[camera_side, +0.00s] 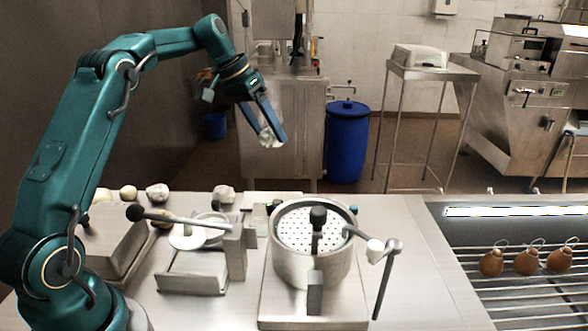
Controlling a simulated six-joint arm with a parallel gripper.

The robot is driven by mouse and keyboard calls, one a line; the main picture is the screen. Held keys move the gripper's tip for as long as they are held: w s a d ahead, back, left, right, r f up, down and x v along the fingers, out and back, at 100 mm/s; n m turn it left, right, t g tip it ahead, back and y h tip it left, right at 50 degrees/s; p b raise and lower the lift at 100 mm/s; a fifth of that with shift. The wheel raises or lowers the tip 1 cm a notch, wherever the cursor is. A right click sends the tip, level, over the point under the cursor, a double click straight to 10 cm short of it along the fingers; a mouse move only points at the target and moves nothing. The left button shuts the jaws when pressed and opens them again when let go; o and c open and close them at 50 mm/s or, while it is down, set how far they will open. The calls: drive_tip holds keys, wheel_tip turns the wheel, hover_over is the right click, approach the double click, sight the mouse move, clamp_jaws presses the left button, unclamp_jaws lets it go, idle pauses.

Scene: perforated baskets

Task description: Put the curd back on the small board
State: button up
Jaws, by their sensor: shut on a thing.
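My gripper (266,132) is raised in the air above the back edge of the table, pointing down. Its two blue fingers are shut on a white lump of curd (269,139), which shows between the fingertips, clear of any surface. A pale flat board (262,196) lies at the back of the table, below the gripper and partly hidden by the round steel pot; I cannot tell for sure that it is the small board. Other whitish lumps lie at the back left, one at the left (157,192) and one nearer the middle (224,193).
A steel pot (311,272) with a perforated plate and a black knob stands mid-table, with a lever (384,280) at its right. A steel press-like device (205,272) with a long handle stands left of it. Brown gourd-shaped pieces (527,261) lie on a rack at right.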

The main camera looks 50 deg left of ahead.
sight(267, 145)
drive_tip(key=f, duration=0.1)
drive_tip(key=a+f, duration=0.1)
drive_tip(key=f, duration=0.1)
drive_tip(key=w+f, duration=0.1)
drive_tip(key=shift+a+f, duration=0.35)
drive_tip(key=shift+f, duration=4.65)
drive_tip(key=shift+f, duration=0.6)
drive_tip(key=o, duration=1.6)
drive_tip(key=shift+c, duration=0.2)
wheel_tip(267, 145, up, 8)
